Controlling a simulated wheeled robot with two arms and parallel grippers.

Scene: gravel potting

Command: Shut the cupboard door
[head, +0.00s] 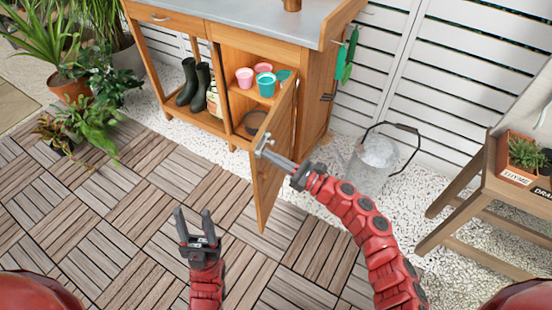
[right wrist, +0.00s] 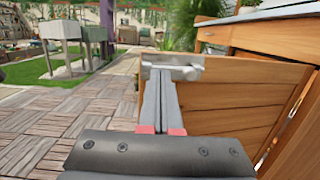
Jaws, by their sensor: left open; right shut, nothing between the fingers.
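The wooden cupboard door (head: 272,165) stands wide open, swung out toward me from the right side of the cupboard (head: 313,95). It also shows in the right wrist view (right wrist: 240,98). A metal latch (right wrist: 178,68) sits near the door's upper free edge. My right gripper (head: 268,152) is shut and empty, its fingertips at the latch on the door; I cannot tell whether they touch. My left gripper (head: 197,225) is open and empty above the deck, left of the door. Inside the cupboard are pink and teal pots (head: 266,84) on a shelf.
A metal bucket (head: 372,160) stands on the gravel right of the door. A wooden stand (head: 480,190) with a thyme planter (head: 520,160) is at the far right. Black boots (head: 195,82) stand on the bench's lower shelf. The deck (head: 110,220) left of the door is clear.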

